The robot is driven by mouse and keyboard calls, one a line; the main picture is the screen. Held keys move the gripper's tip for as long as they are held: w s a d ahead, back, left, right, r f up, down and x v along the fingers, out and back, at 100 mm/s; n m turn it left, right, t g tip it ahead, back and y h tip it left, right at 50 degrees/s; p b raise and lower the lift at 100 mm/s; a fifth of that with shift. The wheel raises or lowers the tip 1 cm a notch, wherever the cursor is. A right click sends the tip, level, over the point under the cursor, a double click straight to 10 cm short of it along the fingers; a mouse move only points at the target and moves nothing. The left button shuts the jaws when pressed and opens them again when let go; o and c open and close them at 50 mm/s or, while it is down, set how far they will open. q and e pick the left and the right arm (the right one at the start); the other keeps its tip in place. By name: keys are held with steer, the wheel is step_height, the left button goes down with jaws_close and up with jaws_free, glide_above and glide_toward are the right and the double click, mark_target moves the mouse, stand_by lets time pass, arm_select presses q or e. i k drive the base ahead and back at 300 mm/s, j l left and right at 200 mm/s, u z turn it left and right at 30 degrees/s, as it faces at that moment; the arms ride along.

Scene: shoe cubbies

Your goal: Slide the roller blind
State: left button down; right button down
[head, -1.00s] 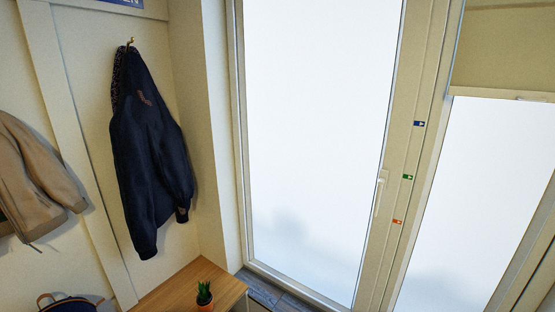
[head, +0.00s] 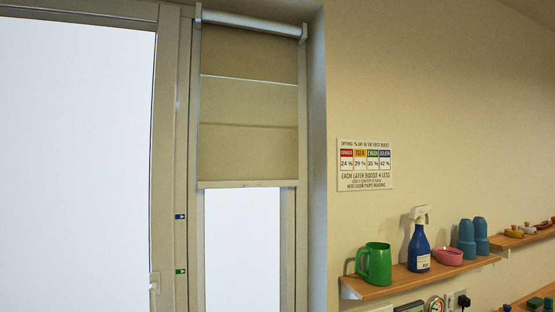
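The roller blind (head: 248,112) hangs in the narrow window panel right of the large glazed door, in the head view. It is beige fabric on a pale roller tube (head: 250,23) at the top. Its bottom bar (head: 247,184) sits a little below the middle of the view. Bright glass (head: 242,250) shows below the bar. Small blue (head: 180,217) and green (head: 181,271) arrow markers are on the frame post left of the blind. Neither of my grippers is in view.
The large glazed door (head: 75,160) has a handle (head: 154,285). A sign (head: 365,165) hangs on the right wall. Below it, a wooden shelf (head: 400,281) holds a green jug (head: 374,264), a blue spray bottle (head: 419,240), a pink bowl (head: 449,256) and blue cups (head: 474,238).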

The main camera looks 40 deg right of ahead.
mark_target(231, 156)
steer(key=z, duration=1.15)
